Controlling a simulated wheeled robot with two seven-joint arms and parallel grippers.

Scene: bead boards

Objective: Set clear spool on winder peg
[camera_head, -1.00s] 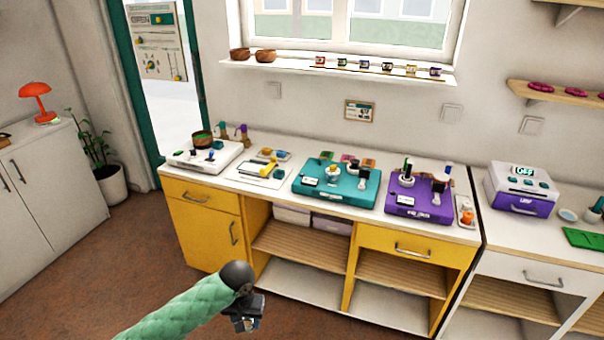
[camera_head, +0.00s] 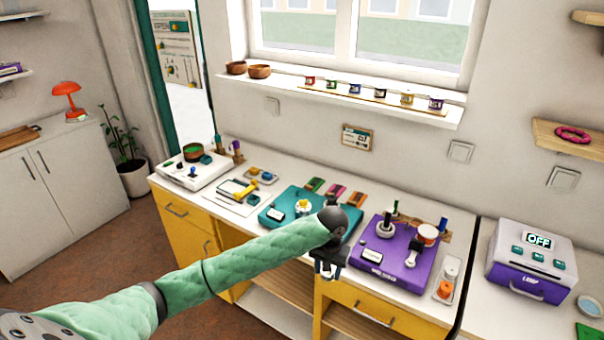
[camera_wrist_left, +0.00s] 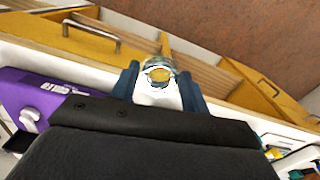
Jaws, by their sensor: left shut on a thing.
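My left gripper (camera_head: 328,268) is at the counter's front edge, just left of the purple board (camera_head: 372,265). In the left wrist view its fingers (camera_wrist_left: 158,88) are shut on a small clear, whitish spool (camera_wrist_left: 158,78) with a yellowish middle. In the head view the gripper mostly hides this spool. The purple board carries a grey round-based post (camera_head: 385,229), a white-and-orange spool (camera_head: 428,233) and a black-and-white part (camera_head: 413,257). I cannot tell which of these is the winder peg. My right gripper is not in view.
A teal board (camera_head: 283,213) with a yellow-and-white knob lies left of the purple one, partly behind my arm. A tray of small jars (camera_head: 447,280) stands right of the purple board. A white-and-purple box (camera_head: 530,262) is further right. Drawer handles (camera_head: 374,315) stick out below.

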